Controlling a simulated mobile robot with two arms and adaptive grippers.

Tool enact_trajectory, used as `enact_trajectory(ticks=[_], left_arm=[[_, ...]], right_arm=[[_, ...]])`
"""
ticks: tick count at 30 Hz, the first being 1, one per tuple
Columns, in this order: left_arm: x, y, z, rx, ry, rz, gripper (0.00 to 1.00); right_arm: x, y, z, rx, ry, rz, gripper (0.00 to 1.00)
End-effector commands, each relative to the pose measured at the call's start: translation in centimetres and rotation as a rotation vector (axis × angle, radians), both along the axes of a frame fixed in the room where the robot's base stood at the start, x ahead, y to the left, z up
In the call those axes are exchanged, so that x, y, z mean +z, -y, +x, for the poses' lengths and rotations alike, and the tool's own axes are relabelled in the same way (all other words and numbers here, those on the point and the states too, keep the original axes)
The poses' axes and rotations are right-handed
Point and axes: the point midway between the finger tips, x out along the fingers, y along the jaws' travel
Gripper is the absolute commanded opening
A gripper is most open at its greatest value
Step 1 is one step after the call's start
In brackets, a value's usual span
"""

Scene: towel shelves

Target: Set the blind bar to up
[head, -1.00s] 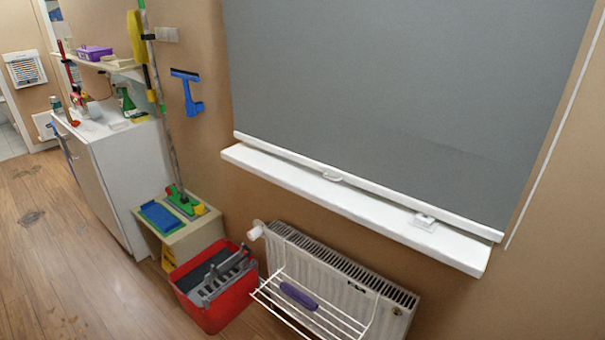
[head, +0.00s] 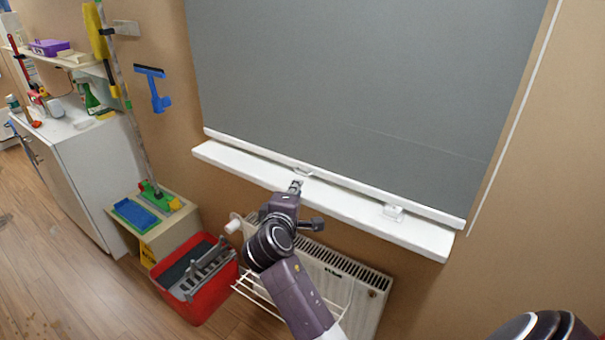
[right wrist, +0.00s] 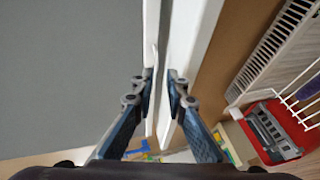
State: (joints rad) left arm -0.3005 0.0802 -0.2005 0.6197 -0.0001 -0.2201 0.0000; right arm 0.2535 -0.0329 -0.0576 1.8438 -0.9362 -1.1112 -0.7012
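The white blind bar (head: 345,184) runs along the lower edge of the grey blind (head: 350,80), just above the white sill. A small white handle (head: 303,171) sits at the middle of the bar. My right gripper (head: 296,185) is at this handle, its fingers pointing at it. In the right wrist view, the fingertips (right wrist: 160,78) stand a narrow gap apart, with the thin white handle edge (right wrist: 151,100) between them, nearer the left finger. A gap shows beside the right finger, so the gripper looks open. My left gripper is not in view.
The white sill (head: 425,241) juts out below the bar, close to the right finger, with a small white fitting (head: 393,211) on it. A radiator (head: 368,287) with a drying rack hangs below. A red bucket (head: 207,305) stands left on the floor.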

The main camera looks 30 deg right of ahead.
Motion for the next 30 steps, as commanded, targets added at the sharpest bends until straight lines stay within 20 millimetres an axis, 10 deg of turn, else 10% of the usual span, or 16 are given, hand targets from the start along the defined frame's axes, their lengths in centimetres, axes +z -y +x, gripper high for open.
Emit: enact_trajectory(ticks=[30], left_arm=[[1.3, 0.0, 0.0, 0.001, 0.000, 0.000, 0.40]], right_arm=[[-1.2, 5.5, 5.2, -0.008, 0.007, -0.006, 0.09]])
